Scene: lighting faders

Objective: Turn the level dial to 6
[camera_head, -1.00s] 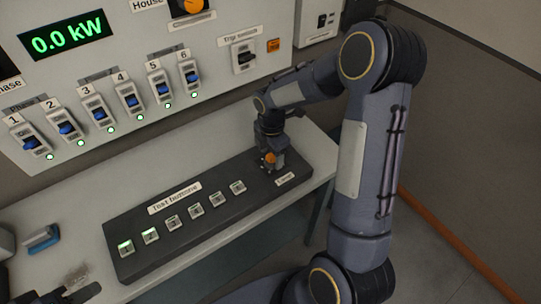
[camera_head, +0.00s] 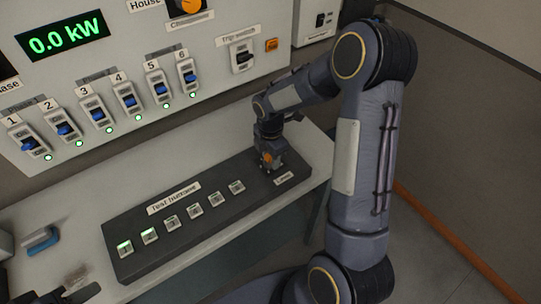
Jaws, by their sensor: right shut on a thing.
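The level dial (camera_head: 267,158) is a small orange knob at the right end of the dark test-button box (camera_head: 123,216). A small white label (camera_head: 283,178) lies in front of it, its print too small to read. My right gripper (camera_head: 268,161) points down from above and is shut on the dial. Its fingers cover much of the knob, so its pointer and any scale numbers are hidden.
A wall panel (camera_head: 222,83) behind carries numbered breakers and a green 0.0 kW display (camera_head: 63,36). A blue-and-grey item (camera_head: 41,241) lies on the bench at left.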

